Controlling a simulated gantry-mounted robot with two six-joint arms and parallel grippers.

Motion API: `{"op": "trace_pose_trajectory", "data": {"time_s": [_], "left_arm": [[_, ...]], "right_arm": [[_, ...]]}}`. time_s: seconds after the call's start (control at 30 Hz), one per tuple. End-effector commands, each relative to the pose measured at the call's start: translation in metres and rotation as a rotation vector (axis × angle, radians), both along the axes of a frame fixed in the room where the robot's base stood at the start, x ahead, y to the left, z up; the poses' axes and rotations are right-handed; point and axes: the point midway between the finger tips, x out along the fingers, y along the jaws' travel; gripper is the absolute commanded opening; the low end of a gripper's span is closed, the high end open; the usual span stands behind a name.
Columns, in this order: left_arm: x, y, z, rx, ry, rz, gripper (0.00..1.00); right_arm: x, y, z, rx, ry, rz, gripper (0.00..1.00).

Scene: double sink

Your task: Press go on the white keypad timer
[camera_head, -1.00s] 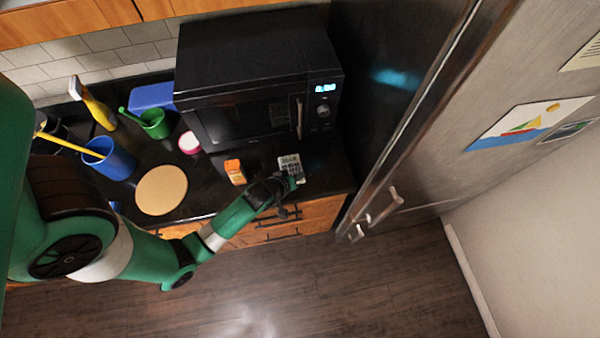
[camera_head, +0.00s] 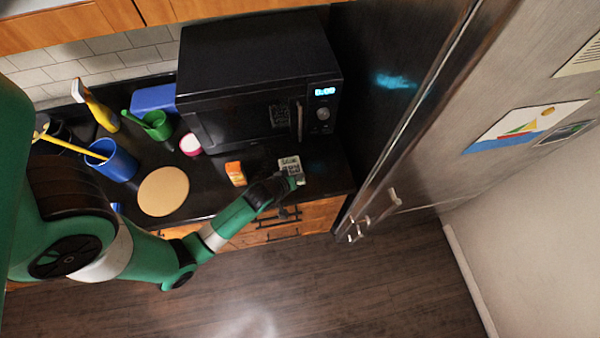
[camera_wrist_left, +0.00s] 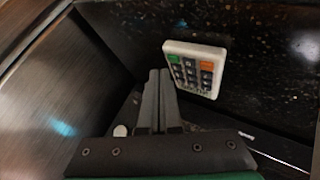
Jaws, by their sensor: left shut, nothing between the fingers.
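The white keypad timer (camera_head: 288,164) lies on the dark counter in front of the microwave. In the left wrist view the timer (camera_wrist_left: 220,56) shows a white frame, several dark keys, a green key (camera_wrist_left: 174,59) at its left corner and an orange key (camera_wrist_left: 207,66). My left gripper (camera_head: 298,179) is at the timer's near edge in the head view and hides part of it. In the left wrist view my shut, empty fingers (camera_wrist_left: 159,73) point up just left of the green key. I cannot tell whether they touch the timer. My right gripper is not in view.
A black microwave (camera_head: 255,75) stands behind the timer, and the fridge (camera_head: 395,130) is to the right. An orange-and-white box (camera_head: 235,173) and a round tan board (camera_head: 163,191) lie to the left. Blue (camera_head: 117,163) and green (camera_head: 156,124) cups stand farther left.

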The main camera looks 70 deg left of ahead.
Motion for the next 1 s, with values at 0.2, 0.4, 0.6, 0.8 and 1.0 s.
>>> {"op": "trace_pose_trajectory", "data": {"time_s": [0.2, 0.4, 0.6, 0.8, 1.0], "left_arm": [[0.0, 0.0, 0.012, 0.0, 0.0, 0.0, 0.0], [0.0, 0.0, 0.033, 0.0, 0.0, 0.0, 0.0], [0.0, 0.0, 0.051, 0.0, 0.0, 0.0, 0.0], [0.0, 0.0, 0.05, 0.0, 0.0, 0.0, 0.0], [0.0, 0.0, 0.05, 0.0, 0.0, 0.0, 0.0]], "right_arm": [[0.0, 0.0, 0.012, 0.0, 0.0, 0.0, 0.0], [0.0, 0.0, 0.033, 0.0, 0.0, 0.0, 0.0], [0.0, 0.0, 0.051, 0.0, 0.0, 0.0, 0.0], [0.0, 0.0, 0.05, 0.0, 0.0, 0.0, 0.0], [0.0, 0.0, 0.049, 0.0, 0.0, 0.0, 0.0]]}}
